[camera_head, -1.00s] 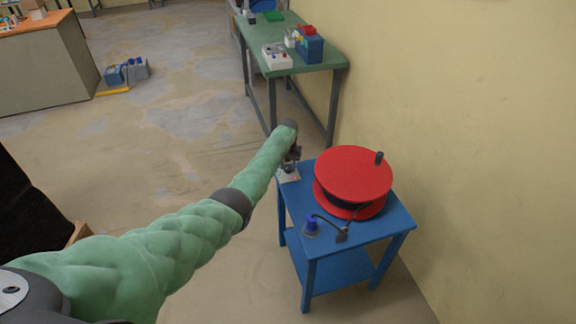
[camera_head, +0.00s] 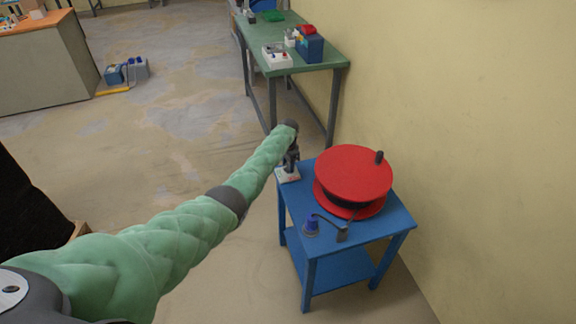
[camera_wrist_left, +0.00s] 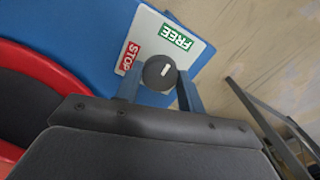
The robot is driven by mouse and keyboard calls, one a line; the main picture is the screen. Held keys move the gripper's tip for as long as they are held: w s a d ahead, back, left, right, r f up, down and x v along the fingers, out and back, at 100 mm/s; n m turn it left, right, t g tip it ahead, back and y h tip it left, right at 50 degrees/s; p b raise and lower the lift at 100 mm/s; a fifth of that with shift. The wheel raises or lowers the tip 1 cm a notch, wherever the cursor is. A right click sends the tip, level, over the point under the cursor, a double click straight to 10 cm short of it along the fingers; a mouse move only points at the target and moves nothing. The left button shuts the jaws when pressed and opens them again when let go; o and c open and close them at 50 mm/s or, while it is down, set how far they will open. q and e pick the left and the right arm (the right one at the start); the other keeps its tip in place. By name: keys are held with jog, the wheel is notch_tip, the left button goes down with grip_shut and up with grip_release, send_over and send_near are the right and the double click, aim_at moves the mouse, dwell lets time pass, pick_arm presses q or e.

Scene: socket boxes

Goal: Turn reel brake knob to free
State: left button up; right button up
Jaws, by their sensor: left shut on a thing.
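The brake knob (camera_wrist_left: 158,76) is a dark round knob with a short white mark, on a white plate (camera_wrist_left: 203,55). The plate carries a green FREE label (camera_wrist_left: 175,37) and a red STOP label (camera_wrist_left: 129,57). In the head view my left gripper (camera_head: 290,165) stands over the plate (camera_head: 287,176) at the blue table's back left corner and hides the knob. My right gripper is not in view.
The red reel (camera_head: 352,172) with a dark handle stands on the blue table (camera_head: 388,226) just right of the plate. A green bench (camera_head: 322,60) stands behind. A wall is close on the right.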

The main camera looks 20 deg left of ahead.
pick_arm(q)
jog(key=shift+r, duration=0.1)
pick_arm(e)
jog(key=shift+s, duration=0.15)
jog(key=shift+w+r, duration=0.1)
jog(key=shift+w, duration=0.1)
pick_arm(q)
jog(key=o, duration=1)
jog(key=shift+c, duration=0.2)
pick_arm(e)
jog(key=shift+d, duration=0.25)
pick_arm(q)
jog(key=shift+w+r, duration=0.1)
jog(key=shift+r, duration=0.3)
notch_tip(320, 180, up, 6)
jog(key=shift+f+b, duration=0.2)
jog(key=shift+b, duration=0.55)
jog(key=shift+r, duration=0.65)
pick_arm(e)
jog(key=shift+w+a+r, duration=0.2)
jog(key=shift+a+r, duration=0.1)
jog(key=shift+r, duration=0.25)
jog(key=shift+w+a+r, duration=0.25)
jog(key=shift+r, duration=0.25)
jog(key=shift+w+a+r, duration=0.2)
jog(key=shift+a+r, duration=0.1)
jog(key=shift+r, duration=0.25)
